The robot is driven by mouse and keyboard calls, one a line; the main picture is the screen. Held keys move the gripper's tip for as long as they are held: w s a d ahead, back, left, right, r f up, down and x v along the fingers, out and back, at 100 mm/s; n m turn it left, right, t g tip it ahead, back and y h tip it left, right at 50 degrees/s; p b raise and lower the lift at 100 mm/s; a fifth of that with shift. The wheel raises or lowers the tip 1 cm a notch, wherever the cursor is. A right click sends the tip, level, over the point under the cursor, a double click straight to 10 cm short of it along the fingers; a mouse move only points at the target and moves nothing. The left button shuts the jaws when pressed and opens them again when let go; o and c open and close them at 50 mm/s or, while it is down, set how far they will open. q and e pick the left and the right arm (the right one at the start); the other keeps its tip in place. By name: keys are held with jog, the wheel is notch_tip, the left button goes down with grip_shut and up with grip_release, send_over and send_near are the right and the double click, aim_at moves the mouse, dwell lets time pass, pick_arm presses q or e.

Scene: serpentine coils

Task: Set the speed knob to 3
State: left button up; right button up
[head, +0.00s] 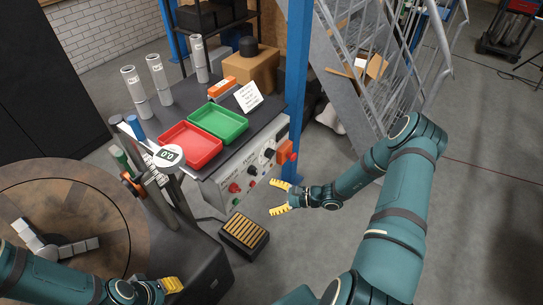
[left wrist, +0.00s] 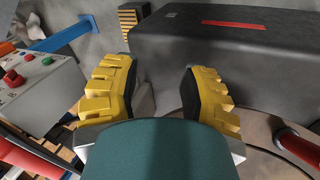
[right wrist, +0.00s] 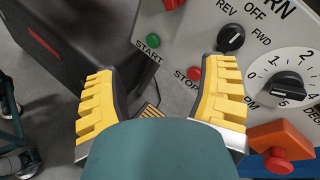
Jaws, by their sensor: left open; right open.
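The speed knob (right wrist: 288,86) is a black knob on a white dial numbered from 0 upward, at the right of the right wrist view. It also shows on the panel in the head view (head: 268,153). I cannot tell for sure which number it points at. My right gripper (head: 280,197) is open and empty in front of the control panel (head: 240,168), apart from the knob. It also shows open in the right wrist view (right wrist: 163,100). My left gripper (left wrist: 163,90) is open and empty, low at the left in the head view (head: 172,285).
Beside the dial are a black REV/OFF/FWD switch (right wrist: 231,38), a green START button (right wrist: 152,41), a red STOP button (right wrist: 194,73) and an orange box with a red button (right wrist: 278,160). A blue post (head: 297,90) stands close behind. Red (head: 190,146) and green (head: 218,123) trays sit on top.

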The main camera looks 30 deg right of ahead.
aim_at(272, 154)
jog(key=w+d+r+m+t+h, duration=0.2)
jog(key=d+m+t+h, duration=0.4)
jog(key=d, duration=0.8)
jog(key=shift+n+t+y, duration=0.3)
jog(key=shift+n+y, duration=0.3)
jog(key=shift+y, duration=0.2)
jog(key=x, duration=1.3)
jog(key=shift+w+a+r+b, duration=0.15)
jog(key=shift+a+r+b, duration=0.1)
jog(key=shift+b, duration=0.1)
jog(key=c, duration=1.2)
